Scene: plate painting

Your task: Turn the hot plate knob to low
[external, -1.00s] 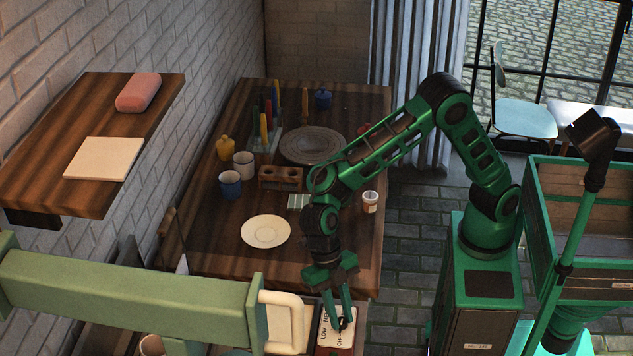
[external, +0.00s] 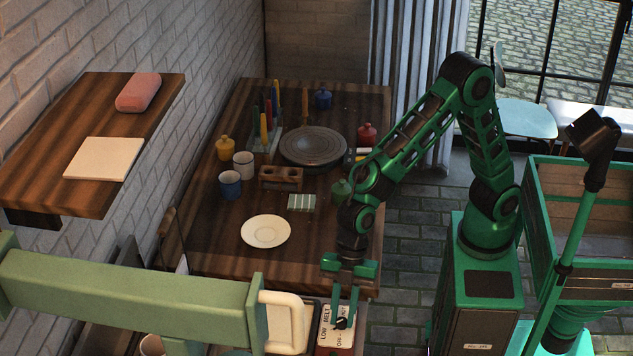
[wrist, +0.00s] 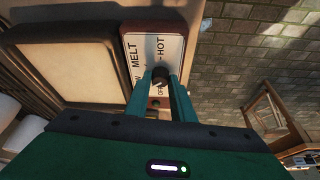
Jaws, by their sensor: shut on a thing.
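The hot plate control panel (external: 326,338) is white with a dark red edge at the bottom of the external view. It is printed LOW, MELT, HOT and OFF. My gripper (external: 342,317) points down at it with its fingers shut on the small black knob (external: 341,323). In the wrist view my gripper (wrist: 162,80) has its two green fingers on either side of the knob (wrist: 160,74). MELT and HOT read clearly there; the fingers partly cover the lower labels. I cannot tell which label the knob's pointer faces.
A cream-topped hot plate (wrist: 75,70) lies just left of the panel. A light green beam (external: 130,295) crosses the lower left of the external view. The wooden table (external: 215,255) behind holds a white plate (external: 266,231), mugs and paint pots.

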